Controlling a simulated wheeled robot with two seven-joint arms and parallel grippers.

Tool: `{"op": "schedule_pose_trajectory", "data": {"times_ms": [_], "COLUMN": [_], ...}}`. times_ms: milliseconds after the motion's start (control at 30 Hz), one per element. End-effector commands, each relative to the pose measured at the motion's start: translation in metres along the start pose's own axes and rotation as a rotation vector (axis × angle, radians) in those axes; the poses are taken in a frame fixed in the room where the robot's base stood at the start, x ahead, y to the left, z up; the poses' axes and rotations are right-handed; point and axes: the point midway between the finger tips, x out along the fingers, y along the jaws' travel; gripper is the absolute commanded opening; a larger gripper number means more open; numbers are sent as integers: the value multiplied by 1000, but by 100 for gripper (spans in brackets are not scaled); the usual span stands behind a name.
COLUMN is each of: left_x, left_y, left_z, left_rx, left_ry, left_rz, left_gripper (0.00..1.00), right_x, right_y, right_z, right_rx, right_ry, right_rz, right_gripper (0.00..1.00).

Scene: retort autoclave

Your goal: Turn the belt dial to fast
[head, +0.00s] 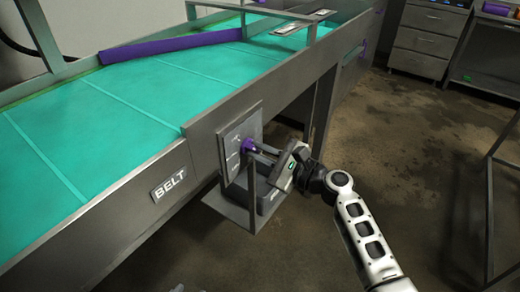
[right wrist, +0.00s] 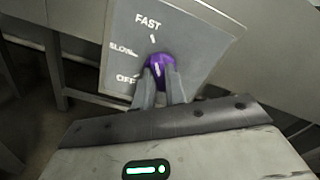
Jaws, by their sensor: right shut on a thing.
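The belt dial (right wrist: 160,66) is a purple knob on a grey plate (right wrist: 188,32) marked FAST at the top, SLOW at the left and OFF at the lower left. A short white mark on the knob stands nearly upright, roughly in line with the tick under FAST. The dial also shows in the head view (head: 247,146), on the plate at the conveyor's side. My right gripper (right wrist: 160,86) is shut on the dial, its fingers reaching it from below in the wrist view. In the head view its fingers partly cover the dial. My left gripper is not seen.
A metal bracket (head: 233,208) stands below the plate. Grey drawers (head: 428,40) stand at the back right. Open floor lies to the right.

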Motion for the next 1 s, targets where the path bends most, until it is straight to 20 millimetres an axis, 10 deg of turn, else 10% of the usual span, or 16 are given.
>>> {"op": "schedule_pose_trajectory", "data": {"times_ms": [367,467,1000], "left_x": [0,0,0], "left_y": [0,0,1], "left_z": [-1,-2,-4], "left_rx": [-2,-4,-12], "left_ry": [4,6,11], "left_rz": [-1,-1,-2], "left_gripper": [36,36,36], "right_x": [-1,-1,-30], "right_y": [1,1,1], "right_z": [-1,-1,-2], "right_rx": [10,9,5], "right_ry": [2,2,4], "right_rz": [0,0,0], "right_gripper": [0,35,35]}}
